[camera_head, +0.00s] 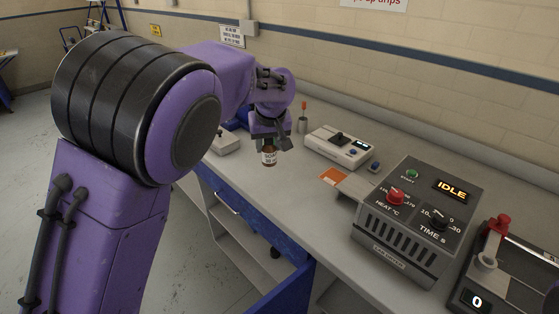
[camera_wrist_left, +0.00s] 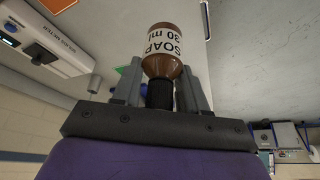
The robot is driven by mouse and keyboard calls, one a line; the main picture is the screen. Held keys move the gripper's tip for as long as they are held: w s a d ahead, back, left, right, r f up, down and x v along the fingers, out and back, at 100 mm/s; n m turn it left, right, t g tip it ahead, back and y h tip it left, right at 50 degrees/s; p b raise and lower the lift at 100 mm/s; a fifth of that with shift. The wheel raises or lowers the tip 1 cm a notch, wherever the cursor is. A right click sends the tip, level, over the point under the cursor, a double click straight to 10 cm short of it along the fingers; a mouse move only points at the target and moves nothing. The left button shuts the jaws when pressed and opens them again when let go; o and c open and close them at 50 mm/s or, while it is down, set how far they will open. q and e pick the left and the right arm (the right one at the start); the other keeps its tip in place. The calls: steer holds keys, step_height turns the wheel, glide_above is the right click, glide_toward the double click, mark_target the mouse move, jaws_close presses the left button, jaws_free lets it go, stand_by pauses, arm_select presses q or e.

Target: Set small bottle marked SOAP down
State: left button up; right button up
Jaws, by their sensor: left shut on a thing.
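The small brown bottle (camera_head: 268,157) with a white label hangs upright below my left gripper (camera_head: 268,138) in the head view, over or on the grey bench top; I cannot tell whether its base touches. In the left wrist view the label on the bottle (camera_wrist_left: 164,50) reads SOAP 30 ml. My left gripper (camera_wrist_left: 160,92) is shut on its dark cap, one finger on each side. My right gripper is not in view.
The bench (camera_head: 262,185) is clear in front of the bottle. A white device (camera_head: 338,147) stands to its right, with an orange card (camera_head: 331,177) nearer. A grey dryer box (camera_head: 418,215) marked IDLE stands further right. A blue drawer or door (camera_head: 285,283) hangs open below.

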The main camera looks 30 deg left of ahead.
arm_select(q)
steer(key=w+a+f+p, duration=0.2)
steer(key=w+f, duration=0.1)
steer(key=f, duration=0.1)
steer(key=w+a+f+p, duration=0.2)
steer(key=w+f, duration=0.2)
steer(key=w+a+f+p, duration=0.2)
steer(key=w+f, duration=0.1)
steer(key=shift+w+f, duration=0.4)
steer(key=shift+f, duration=0.3)
steer(key=shift+f, duration=0.15)
steer(key=o, duration=1.1)
steer(key=b+v, duration=0.2)
steer(key=v, duration=1)
steer(key=shift+b, duration=0.3)
